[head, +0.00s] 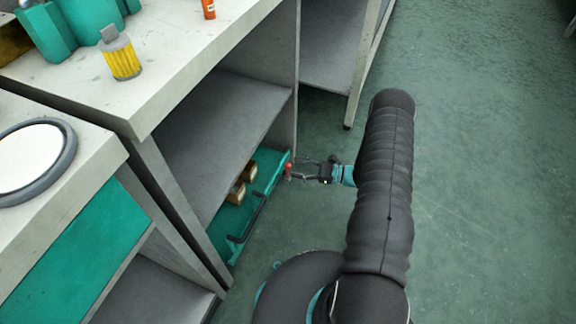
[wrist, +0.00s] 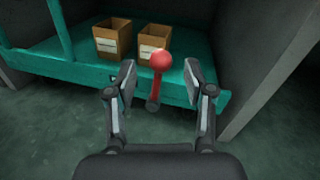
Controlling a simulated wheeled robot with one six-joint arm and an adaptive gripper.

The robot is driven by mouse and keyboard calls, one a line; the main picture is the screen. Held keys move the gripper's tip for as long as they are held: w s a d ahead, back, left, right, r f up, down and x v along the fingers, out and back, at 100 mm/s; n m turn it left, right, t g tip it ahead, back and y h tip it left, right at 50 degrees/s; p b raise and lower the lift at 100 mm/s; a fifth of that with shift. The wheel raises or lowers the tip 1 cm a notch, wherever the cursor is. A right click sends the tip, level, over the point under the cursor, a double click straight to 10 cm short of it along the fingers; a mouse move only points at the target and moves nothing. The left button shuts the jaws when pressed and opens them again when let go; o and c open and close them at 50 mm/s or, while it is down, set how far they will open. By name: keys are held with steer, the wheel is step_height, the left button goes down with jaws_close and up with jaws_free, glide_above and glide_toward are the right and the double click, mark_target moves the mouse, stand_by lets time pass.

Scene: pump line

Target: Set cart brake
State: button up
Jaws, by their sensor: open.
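The teal cart (head: 240,219) stands low in the bay under the grey bench, and its front edge (wrist: 82,74) crosses the wrist view. A brake lever with a red ball knob (wrist: 162,61) and a red shaft rises from a dark pivot at that edge. In the head view the knob (head: 288,166) is small, at the cart's right end. My gripper (wrist: 160,82) is open, with one finger on each side of the lever in the picture. I see no clear contact. In the head view my gripper (head: 299,170) reaches the knob from the right.
Two open brown boxes (wrist: 112,40) (wrist: 152,42) stand on the cart deck behind the lever. A black handle (head: 247,219) runs along the cart's near side. A grey bench panel (wrist: 265,85) stands close on the right. The green floor right of my arm is clear.

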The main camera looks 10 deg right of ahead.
mark_target(288, 166)
steer(key=shift+x, duration=2.2)
jaws_close()
steer(key=shift+d, duration=0.15)
